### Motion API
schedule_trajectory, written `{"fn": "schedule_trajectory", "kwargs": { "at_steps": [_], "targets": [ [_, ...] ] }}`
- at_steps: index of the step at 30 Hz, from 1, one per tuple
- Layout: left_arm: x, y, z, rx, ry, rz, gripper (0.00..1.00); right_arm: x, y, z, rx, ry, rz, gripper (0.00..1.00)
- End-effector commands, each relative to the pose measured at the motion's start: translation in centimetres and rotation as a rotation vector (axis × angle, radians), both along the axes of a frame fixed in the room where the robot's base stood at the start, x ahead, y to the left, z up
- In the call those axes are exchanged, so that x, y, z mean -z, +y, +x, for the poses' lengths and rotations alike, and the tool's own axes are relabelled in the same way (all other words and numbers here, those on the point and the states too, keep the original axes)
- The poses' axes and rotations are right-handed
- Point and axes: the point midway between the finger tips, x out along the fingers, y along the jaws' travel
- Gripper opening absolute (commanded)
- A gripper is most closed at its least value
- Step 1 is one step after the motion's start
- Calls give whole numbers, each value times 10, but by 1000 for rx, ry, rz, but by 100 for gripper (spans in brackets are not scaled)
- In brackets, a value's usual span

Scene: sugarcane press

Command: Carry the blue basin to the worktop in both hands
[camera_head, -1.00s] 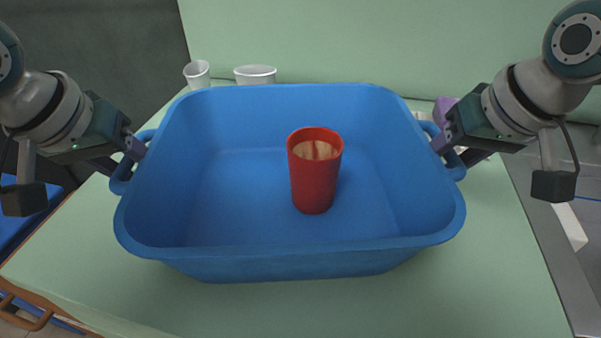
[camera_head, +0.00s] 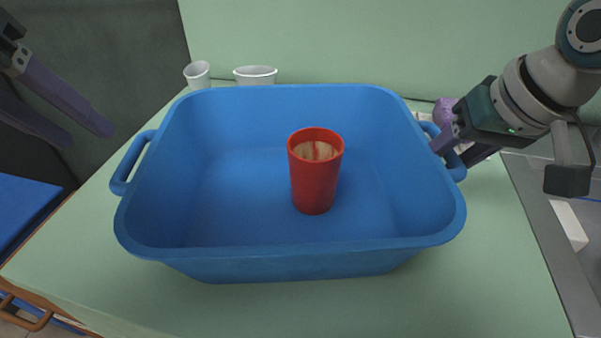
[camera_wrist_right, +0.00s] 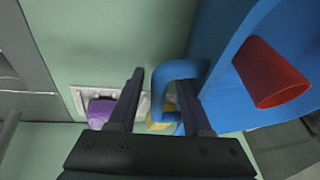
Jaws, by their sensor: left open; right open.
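The blue basin (camera_head: 230,190) rests on the pale green worktop (camera_head: 330,305), with a red cup (camera_head: 314,180) standing inside it. Its left handle (camera_head: 127,165) is free. My left gripper (camera_head: 85,135) is open and empty, up and to the left of that handle, apart from the basin. My right gripper (camera_head: 458,148) is at the right handle. In the right wrist view, the open fingers of the right gripper (camera_wrist_right: 165,105) stand on either side of the blue handle (camera_wrist_right: 172,85). The red cup (camera_wrist_right: 272,75) also shows there inside the basin.
A white cup (camera_head: 197,74) and a white bowl (camera_head: 255,75) stand behind the basin near the wall. A purple object (camera_wrist_right: 101,112) and a yellow one (camera_wrist_right: 160,118) lie by the right handle. A grey metal surface (camera_head: 545,215) borders the worktop at right.

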Motion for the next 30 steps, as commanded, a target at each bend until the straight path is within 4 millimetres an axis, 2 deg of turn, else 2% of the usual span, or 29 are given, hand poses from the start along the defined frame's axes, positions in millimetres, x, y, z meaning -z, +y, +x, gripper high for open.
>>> {"fn": "schedule_trajectory", "kwargs": {
  "at_steps": [9, 15, 19, 30],
  "targets": [
    [0, 0, 0, 0, 0, 0, 49, -58, -12, -23, 1, -7, -2, 49],
    [0, 0, 0, 0, 0, 0, 49, -88, -17, -36, 1, -4, -2, 49],
    [0, 0, 0, 0, 0, 0, 49, -97, -19, -40, 1, -2, -2, 49],
    [-1, 0, 0, 0, 0, 0, 49, -100, -19, -41, 1, -1, -2, 49]
  ]
}}
